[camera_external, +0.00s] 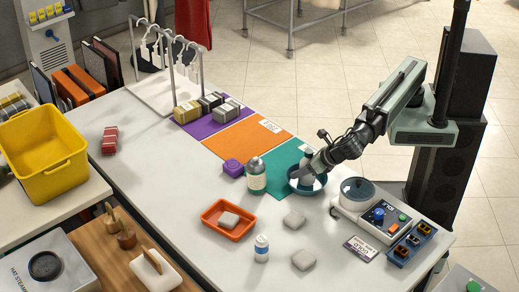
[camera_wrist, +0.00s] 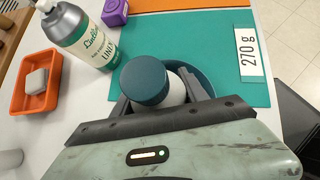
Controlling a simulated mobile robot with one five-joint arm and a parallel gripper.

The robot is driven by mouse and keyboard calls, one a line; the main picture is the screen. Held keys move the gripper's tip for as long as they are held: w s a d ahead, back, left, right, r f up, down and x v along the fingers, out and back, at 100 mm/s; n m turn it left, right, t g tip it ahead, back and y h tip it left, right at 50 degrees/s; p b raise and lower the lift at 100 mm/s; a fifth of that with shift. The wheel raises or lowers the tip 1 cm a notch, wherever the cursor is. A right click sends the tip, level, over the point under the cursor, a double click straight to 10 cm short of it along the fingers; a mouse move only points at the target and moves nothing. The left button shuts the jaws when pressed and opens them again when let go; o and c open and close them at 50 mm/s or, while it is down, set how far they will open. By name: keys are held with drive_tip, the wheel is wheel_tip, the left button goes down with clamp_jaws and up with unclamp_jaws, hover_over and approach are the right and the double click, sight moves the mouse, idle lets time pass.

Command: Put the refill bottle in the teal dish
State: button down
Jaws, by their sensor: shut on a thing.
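My gripper (camera_external: 309,168) is at the teal dish (camera_external: 322,186) on the right side of the table. In the wrist view its jaws (camera_wrist: 160,90) are shut on a white bottle with a dark teal cap (camera_wrist: 146,80), which I take as the refill bottle. The bottle is over or inside the dish, whose rim (camera_wrist: 207,82) shows behind it. The jaws and cap hide its base, so I cannot tell whether it touches the dish floor. A larger grey bottle with a green and white label (camera_external: 256,177) stands left of the dish, also in the wrist view (camera_wrist: 82,35).
The dish sits on a teal mat (camera_external: 270,170). An orange tray (camera_external: 207,218) with a grey block, two loose blocks (camera_external: 294,219) and a small white bottle (camera_external: 261,249) are in front. A scale (camera_external: 357,191) and control box (camera_external: 382,216) stand close right. A purple block (camera_external: 233,168) lies left.

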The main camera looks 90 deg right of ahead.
drive_tip(key=shift+f, duration=0.55)
drive_tip(key=c, duration=0.9)
unclamp_jaws()
drive_tip(key=shift+r, duration=0.25)
drive_tip(key=shift+p+v, duration=4.4)
drive_tip(key=shift+v, duration=1.5)
